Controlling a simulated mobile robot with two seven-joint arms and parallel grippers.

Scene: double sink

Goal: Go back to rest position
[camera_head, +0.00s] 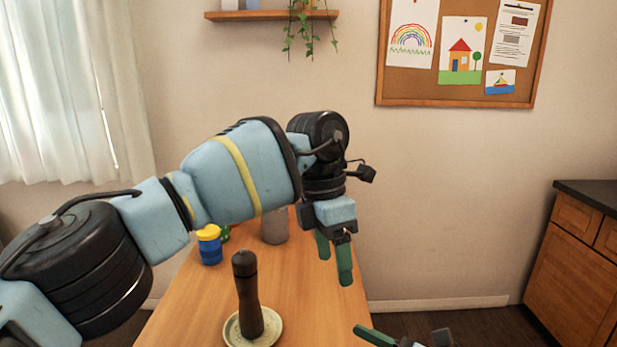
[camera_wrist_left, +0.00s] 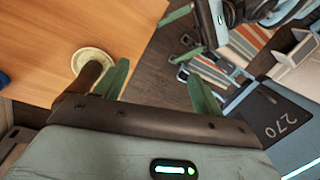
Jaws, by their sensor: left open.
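My left gripper (camera_head: 335,262) hangs with its green fingers pointing down over the right edge of the wooden table (camera_head: 300,310). It is open and empty; its two spread fingers also show in the left wrist view (camera_wrist_left: 160,88). My right gripper (camera_head: 405,340) shows only in part at the bottom of the head view, to the right of the table. Its fingers look spread apart, with nothing visible between them. It also shows at the top of the left wrist view.
On the table, a dark pepper mill (camera_head: 248,290) stands upright on a pale plate (camera_head: 268,331). Behind are a blue jar with a yellow lid (camera_head: 210,246) and a grey canister (camera_head: 274,228). A wooden cabinet (camera_head: 575,265) stands at right. Floor between table and cabinet is clear.

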